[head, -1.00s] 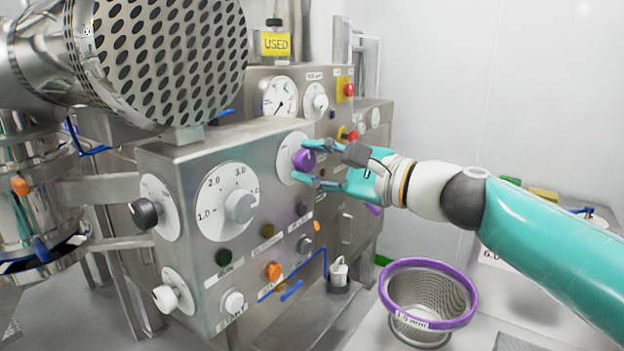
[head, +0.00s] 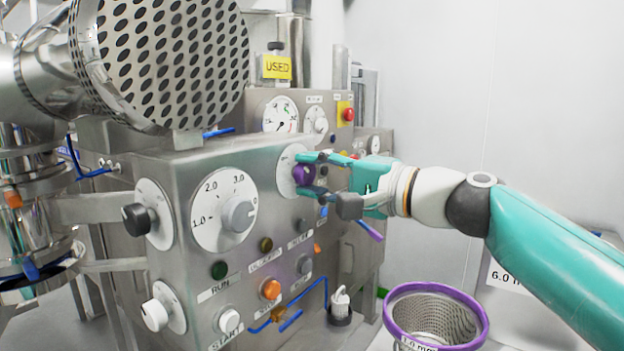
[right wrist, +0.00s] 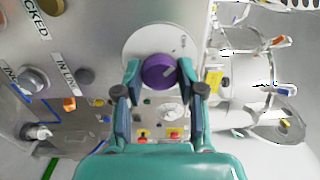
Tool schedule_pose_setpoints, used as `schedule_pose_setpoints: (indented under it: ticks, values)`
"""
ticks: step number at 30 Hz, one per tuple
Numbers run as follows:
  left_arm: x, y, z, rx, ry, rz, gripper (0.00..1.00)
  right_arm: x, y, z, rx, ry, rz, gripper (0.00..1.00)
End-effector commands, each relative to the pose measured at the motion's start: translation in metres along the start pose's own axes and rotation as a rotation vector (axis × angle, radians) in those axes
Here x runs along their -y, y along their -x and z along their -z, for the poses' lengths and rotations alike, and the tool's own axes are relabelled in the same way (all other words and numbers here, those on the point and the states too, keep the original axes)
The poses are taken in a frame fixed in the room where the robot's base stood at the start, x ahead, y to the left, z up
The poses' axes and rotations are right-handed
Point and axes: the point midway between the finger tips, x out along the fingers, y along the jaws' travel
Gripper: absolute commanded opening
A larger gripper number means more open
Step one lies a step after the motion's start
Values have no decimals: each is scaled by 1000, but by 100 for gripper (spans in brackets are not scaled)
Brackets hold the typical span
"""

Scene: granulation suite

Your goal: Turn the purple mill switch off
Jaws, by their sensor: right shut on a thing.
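The purple mill switch (head: 303,174) is a round knob on a white dial plate (head: 287,160) on the steel panel. It also shows in the right wrist view (right wrist: 158,71), where a light pointer mark on the knob points to the upper right. My right gripper (head: 308,173) is shut on the purple knob, with one teal finger on each side of it. The right gripper's fingers also show in the right wrist view (right wrist: 159,79). Most of the dial's lettering is too small to read or covered. My left gripper is not in view.
A grey knob (head: 238,214) on a numbered dial and a black knob (head: 136,219) sit left on the same cabinet. Below are push buttons such as the orange one (head: 270,289). A purple-rimmed sieve basket (head: 389,318) stands below my right arm.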

Motion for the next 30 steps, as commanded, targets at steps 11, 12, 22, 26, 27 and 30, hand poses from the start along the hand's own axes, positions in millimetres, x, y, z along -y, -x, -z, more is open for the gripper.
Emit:
schedule_pose_setpoints:
  ticks: [11, 12, 22, 26, 27, 30]
  values:
    - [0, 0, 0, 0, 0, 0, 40, -5, -2, -1, 5, 3, -10, 46]
    - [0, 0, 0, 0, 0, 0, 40, -5, -2, -1, 5, 3, -10, 52]
    - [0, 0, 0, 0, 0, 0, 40, -2, -1, 0, 3, 2, -5, 64]
    - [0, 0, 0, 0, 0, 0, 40, -2, 3, 0, 2, 2, -4, 64]
    - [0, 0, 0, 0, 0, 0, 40, -2, 6, 0, 1, 2, -4, 64]
    - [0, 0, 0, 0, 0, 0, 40, -1, 17, 0, 1, 1, -3, 64]
